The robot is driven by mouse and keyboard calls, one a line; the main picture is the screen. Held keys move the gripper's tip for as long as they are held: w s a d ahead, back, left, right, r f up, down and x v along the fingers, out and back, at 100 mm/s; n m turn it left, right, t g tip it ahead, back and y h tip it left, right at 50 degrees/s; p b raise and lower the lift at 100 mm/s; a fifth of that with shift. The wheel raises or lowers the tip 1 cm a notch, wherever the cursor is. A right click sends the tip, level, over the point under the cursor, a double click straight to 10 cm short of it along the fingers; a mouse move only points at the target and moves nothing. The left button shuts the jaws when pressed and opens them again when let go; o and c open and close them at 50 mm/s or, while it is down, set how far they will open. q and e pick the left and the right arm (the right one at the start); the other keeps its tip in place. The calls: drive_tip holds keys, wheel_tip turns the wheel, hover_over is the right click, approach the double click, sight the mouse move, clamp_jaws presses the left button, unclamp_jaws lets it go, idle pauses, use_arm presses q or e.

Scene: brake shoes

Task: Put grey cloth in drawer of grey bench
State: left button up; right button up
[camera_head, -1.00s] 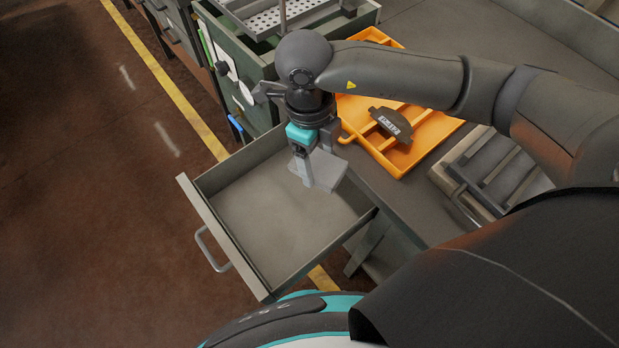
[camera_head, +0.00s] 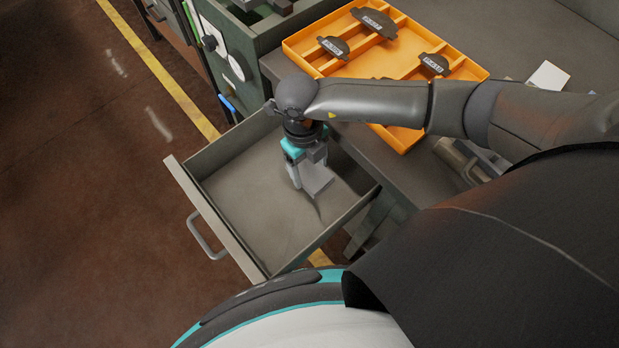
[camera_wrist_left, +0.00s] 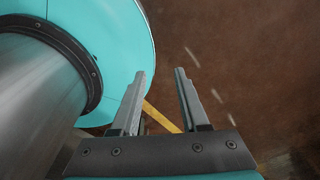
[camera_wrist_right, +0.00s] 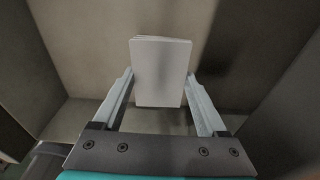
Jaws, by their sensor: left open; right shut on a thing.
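The grey cloth (camera_head: 317,180) is a flat folded pad. In the head view it is over the inside of the open drawer (camera_head: 245,205) of the grey bench (camera_head: 400,190). My right gripper (camera_head: 305,182) reaches down into the drawer and is shut on the cloth. In the right wrist view the cloth (camera_wrist_right: 161,72) sits between the two fingers (camera_wrist_right: 160,95), with drawer walls around it. I cannot tell whether the cloth touches the drawer floor. My left gripper (camera_wrist_left: 162,90) is open and empty in the left wrist view, above the brown floor beside my base.
An orange tray (camera_head: 300,45) with several dark brake shoes lies on the bench top behind my right arm. A white card (camera_head: 548,77) lies further right. A green cabinet (camera_head: 240,45) stands at the back left. The drawer's handle (camera_head: 205,238) faces the open floor.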

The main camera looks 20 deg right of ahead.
sight(310, 179)
wheel_tip(310, 179, down, 4)
drive_tip(key=shift+f+b, duration=0.15)
drive_tip(key=shift+b, duration=0.5)
drive_tip(key=shift+f, duration=0.55)
drive_tip(key=o, duration=1.2)
use_arm(q)
drive_tip(key=shift+w+a+f, duration=0.35)
drive_tip(key=shift+w+f, duration=0.05)
drive_tip(key=shift+w, duration=0.15)
drive_tip(key=shift+w+a+f, duration=0.3)
drive_tip(key=shift+w+f, duration=0.1)
drive_tip(key=shift+w, duration=0.15)
use_arm(e)
drive_tip(key=shift+o, duration=0.2)
